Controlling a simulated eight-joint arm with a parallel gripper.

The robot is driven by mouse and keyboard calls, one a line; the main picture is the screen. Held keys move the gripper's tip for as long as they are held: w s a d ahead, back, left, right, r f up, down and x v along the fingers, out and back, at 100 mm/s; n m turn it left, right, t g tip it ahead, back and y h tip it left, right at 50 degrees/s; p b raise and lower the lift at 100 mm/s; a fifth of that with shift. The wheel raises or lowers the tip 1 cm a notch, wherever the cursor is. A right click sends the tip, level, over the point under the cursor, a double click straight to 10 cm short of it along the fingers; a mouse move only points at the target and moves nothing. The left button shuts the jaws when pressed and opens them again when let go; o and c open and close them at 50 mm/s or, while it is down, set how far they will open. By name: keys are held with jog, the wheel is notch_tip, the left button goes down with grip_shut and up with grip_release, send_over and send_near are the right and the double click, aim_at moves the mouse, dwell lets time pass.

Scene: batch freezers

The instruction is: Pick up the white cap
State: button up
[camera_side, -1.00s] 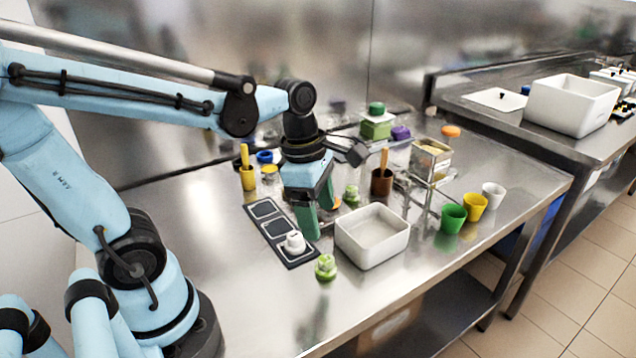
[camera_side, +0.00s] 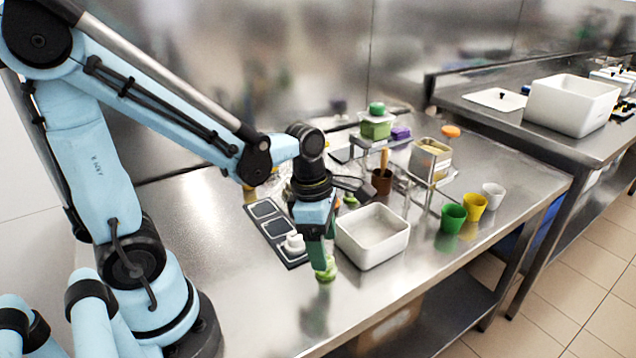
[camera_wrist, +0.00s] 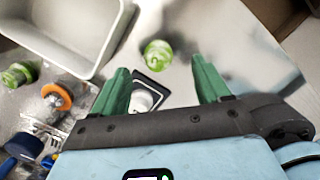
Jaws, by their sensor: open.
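The white cap (camera_side: 294,243) is a small, round, stepped white piece at the near end of a black tray (camera_side: 268,216). In the wrist view the white cap (camera_wrist: 143,99) shows just past the gripper body, beside the left finger. My gripper (camera_side: 317,254) points down with green fingers, just right of the cap and apart from it. In the wrist view my gripper (camera_wrist: 160,66) is open with nothing held. A small green jar (camera_side: 325,272) stands right at the fingertips in the side view. In the wrist view the green jar (camera_wrist: 157,54) lies between and just beyond them.
A white bin (camera_side: 372,236) stands close to the right of my gripper. Green (camera_side: 453,218), yellow (camera_side: 474,206) and white (camera_side: 493,195) cups stand farther right. A brown pot (camera_side: 381,181) is behind the bin. The table's left front is clear.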

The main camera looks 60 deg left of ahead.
jog(key=shift+w+f, duration=0.15)
jog(key=shift+f, duration=0.6)
jog(key=shift+w+f, duration=0.1)
jog(key=shift+f, duration=0.6)
jog(key=shift+w+f, duration=0.1)
jog(key=shift+f, duration=1.05)
jog(key=c, duration=1.1)
